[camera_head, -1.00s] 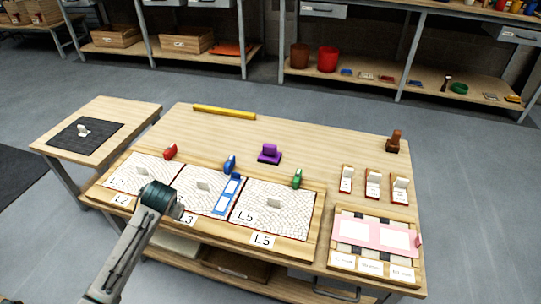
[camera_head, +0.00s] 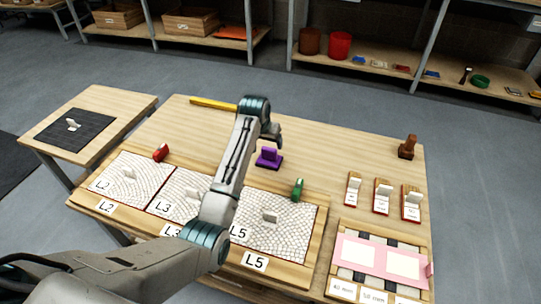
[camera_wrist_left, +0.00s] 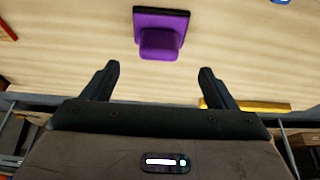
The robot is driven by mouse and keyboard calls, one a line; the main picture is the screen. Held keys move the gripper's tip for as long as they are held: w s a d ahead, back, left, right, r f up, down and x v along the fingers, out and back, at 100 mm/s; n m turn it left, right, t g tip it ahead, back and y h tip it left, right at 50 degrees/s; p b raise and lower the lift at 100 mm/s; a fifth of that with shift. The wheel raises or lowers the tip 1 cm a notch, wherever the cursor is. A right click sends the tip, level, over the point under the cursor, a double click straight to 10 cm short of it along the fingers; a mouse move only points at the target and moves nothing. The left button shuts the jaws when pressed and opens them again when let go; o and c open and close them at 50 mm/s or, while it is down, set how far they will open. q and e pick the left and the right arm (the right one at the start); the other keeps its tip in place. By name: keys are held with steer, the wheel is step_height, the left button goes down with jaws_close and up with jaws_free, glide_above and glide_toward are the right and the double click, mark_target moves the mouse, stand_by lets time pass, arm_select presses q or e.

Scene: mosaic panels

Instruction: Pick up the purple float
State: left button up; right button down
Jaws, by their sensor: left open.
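The purple float (camera_head: 269,158) stands on the wooden table, behind the mosaic panels. It has a dark base plate and a purple block handle. My left gripper (camera_head: 275,132) is above the table just beyond the float, with its arm reaching over the panels. In the left wrist view, the float (camera_wrist_left: 160,33) is ahead of the open, empty fingers (camera_wrist_left: 156,74), roughly centred between them and not between the fingertips. My right gripper is not in view.
A yellow bar (camera_head: 213,104) lies at the table's back edge. Several small stands and a brown stamp-like object (camera_head: 408,146) are at the right. The tabletop around the purple float is clear.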

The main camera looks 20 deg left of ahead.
mark_target(269, 148)
arm_select(q)
steer(key=x, duration=0.3)
steer(key=shift+w+f, duration=0.1)
steer(key=shift+f, duration=0.15)
steer(key=shift+w+b+x, duration=0.25)
steer(key=shift+b+x, duration=0.55)
steer(key=shift+x, duration=1.9)
steer(key=shift+d+r, duration=0.1)
steer(key=shift+r, duration=0.05)
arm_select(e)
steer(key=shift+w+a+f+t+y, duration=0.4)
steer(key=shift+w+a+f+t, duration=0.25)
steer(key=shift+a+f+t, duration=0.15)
arm_select(q)
steer(key=shift+c, duration=0.2)
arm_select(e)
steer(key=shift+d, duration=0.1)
arm_select(q)
steer(key=c, duration=1.1)
steer(key=shift+r, duration=0.15)
